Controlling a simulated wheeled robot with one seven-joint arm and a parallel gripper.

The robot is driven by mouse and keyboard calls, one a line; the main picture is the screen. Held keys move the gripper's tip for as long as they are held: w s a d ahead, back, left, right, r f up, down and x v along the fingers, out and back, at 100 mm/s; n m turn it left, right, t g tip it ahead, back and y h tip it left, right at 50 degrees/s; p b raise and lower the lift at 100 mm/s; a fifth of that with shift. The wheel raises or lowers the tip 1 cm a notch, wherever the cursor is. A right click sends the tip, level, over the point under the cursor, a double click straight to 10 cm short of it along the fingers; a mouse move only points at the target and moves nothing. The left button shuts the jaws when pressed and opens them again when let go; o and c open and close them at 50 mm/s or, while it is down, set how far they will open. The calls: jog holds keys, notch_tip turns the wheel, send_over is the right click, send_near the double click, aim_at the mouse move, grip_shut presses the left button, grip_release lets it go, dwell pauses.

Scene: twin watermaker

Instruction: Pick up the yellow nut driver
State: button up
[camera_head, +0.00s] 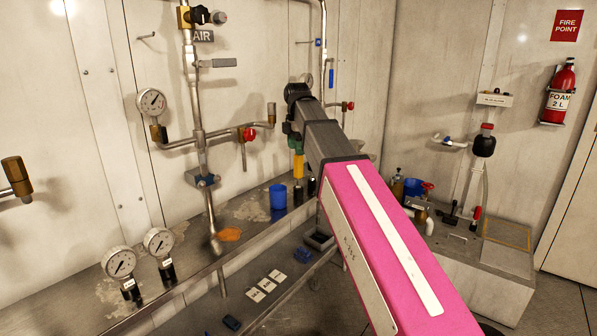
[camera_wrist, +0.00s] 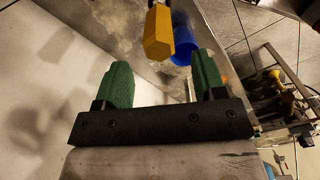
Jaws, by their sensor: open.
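The yellow nut driver's handle (camera_wrist: 158,34) shows in the wrist view, just beyond the fingertips and roughly centred between them, a little towards the left finger. In the head view its yellow handle (camera_head: 298,165) is upright, directly below the green fingers. My gripper (camera_wrist: 163,66) is open, its two green fingers apart with nothing between them. In the head view my gripper (camera_head: 292,138) is partly hidden by my own arm. The fingers look apart from the handle. The driver's lower end is hard to make out.
A blue cup (camera_head: 277,196) stands on the bench beside the driver; it also shows in the wrist view (camera_wrist: 184,52). Small dark items stand close on the right. Pipes with a red-handled valve (camera_head: 249,134) run along the wall on the left. An orange patch (camera_head: 229,234) lies on the bench.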

aim_at(298, 162)
jog(key=shift+d+f, duration=0.15)
jog(key=shift+f, duration=3.05)
jog(key=c, duration=1)
